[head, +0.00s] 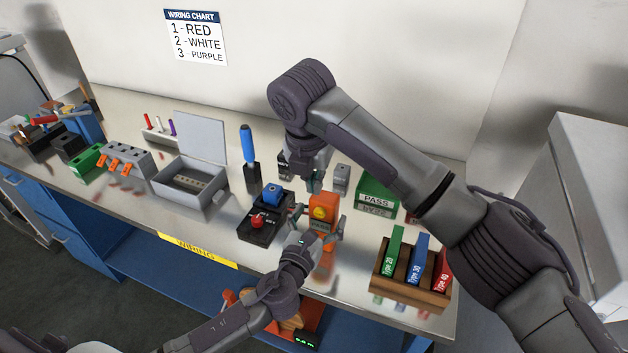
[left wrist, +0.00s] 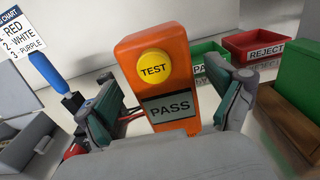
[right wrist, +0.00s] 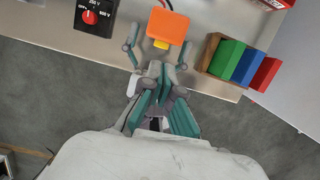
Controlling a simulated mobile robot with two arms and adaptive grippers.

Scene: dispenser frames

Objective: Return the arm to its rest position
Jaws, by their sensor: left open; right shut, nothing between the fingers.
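My left gripper (head: 314,226) is open, with its fingers on either side of the orange tester (head: 323,206) on the bench. In the left wrist view, the tester (left wrist: 155,75) stands upright, with a yellow TEST button and a screen reading PASS. Gaps show between it and the spread fingers (left wrist: 165,100).
A black unit with a red knob (head: 257,225) stands left of the tester. A wooden rack (head: 410,291) of coloured boxes is at right, with a green PASS bin (head: 376,192) behind. A grey open-lidded box (head: 187,190) and a blue-handled screwdriver (head: 246,145) stand further left.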

